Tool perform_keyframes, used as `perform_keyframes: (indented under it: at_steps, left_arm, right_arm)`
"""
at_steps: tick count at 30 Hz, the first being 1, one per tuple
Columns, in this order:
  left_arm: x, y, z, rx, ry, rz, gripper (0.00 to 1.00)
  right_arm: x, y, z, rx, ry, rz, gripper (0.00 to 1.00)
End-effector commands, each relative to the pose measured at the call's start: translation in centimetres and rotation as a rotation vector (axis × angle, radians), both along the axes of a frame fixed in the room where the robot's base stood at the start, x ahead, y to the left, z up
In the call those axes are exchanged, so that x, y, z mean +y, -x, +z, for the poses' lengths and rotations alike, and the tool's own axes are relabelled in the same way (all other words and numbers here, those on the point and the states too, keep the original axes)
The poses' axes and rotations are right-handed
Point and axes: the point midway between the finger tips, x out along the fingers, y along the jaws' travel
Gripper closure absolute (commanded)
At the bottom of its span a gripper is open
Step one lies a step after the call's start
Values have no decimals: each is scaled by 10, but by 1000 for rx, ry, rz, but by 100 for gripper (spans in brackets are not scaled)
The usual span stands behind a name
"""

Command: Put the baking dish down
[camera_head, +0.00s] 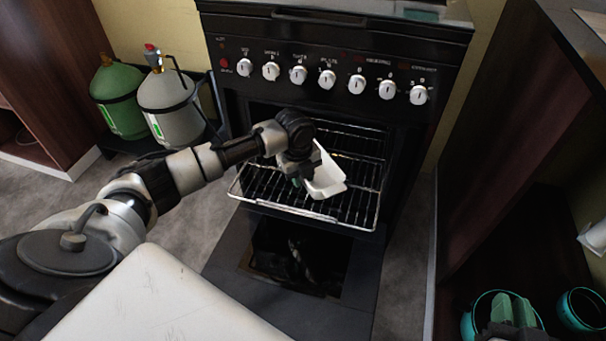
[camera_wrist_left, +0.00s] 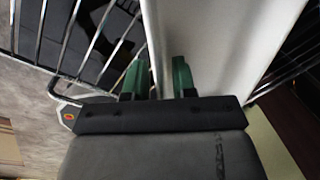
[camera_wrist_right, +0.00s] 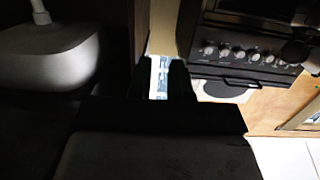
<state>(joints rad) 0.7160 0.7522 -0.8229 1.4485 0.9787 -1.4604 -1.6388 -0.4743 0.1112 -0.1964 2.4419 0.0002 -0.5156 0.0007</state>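The white baking dish (camera_head: 330,178) is tilted over the pulled-out wire oven rack (camera_head: 357,207). I cannot tell whether it touches the rack. My left gripper (camera_head: 300,180) is at the dish's left side. In the left wrist view its green fingers (camera_wrist_left: 158,78) straddle the wall of the dish (camera_wrist_left: 215,40), closed on it. The arm hides part of the dish. My right gripper (camera_head: 512,310) is at the lower right of the head view, away from the dish. In the right wrist view its dark fingers (camera_wrist_right: 162,80) stand apart with nothing held between them.
The black oven (camera_head: 335,100) is open, its door (camera_head: 275,310) lowered below the rack. Green (camera_head: 120,95) and grey (camera_head: 170,100) gas cylinders stand to the left. A dark cabinet (camera_head: 500,130) rises at the right, with teal pots (camera_head: 582,308) low inside. The rack's front left is bare.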

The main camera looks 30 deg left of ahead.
Motion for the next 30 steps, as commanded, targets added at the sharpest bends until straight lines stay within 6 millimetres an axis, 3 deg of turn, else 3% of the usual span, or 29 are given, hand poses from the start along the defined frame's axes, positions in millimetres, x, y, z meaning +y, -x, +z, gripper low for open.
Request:
perform_keyframes:
  at_steps: [11, 14, 30]
  left_arm:
    - [0, 0, 5, -1, 0, 0, 69]
    - [0, 0, 11, -1, 1, 0, 69]
    - [3, 5, 69, 0, 1, 0, 69]
  right_arm:
    - [0, 1, 1, -9, -3, 0, 81]
    - [-1, 9, -2, 35, 8, 0, 81]
    - [-23, 53, -55, 535, 128, -35, 81]
